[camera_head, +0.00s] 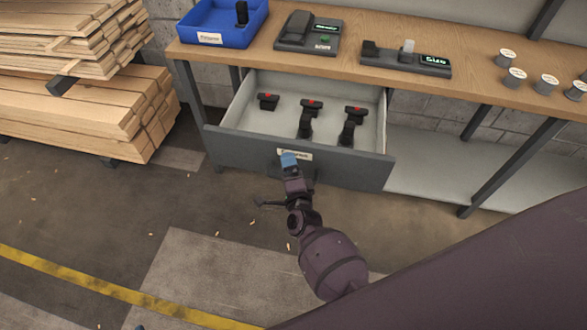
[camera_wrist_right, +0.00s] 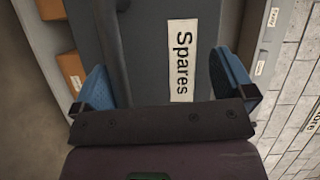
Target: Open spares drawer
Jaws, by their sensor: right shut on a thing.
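The spares drawer (camera_head: 300,159) under the wooden workbench stands pulled out, with its pale inside and several black devices with red marks showing. Its grey front carries a white label (camera_head: 293,153), which reads "Spares" in the right wrist view (camera_wrist_right: 181,60). My right gripper (camera_head: 288,160) is at the middle of the drawer front, just below the label. It is shut on the drawer handle, a dark bar (camera_wrist_right: 97,35) by its blue fingers in the wrist view. In the head view the gripper mostly hides the handle. My left gripper is not in view.
The bench top (camera_head: 480,82) above holds a blue bin (camera_head: 215,38), two black devices with displays and several small round cans. Stacked planks (camera_head: 85,110) stand at the left. Bare floor with a yellow line (camera_head: 100,288) lies in front of the drawer.

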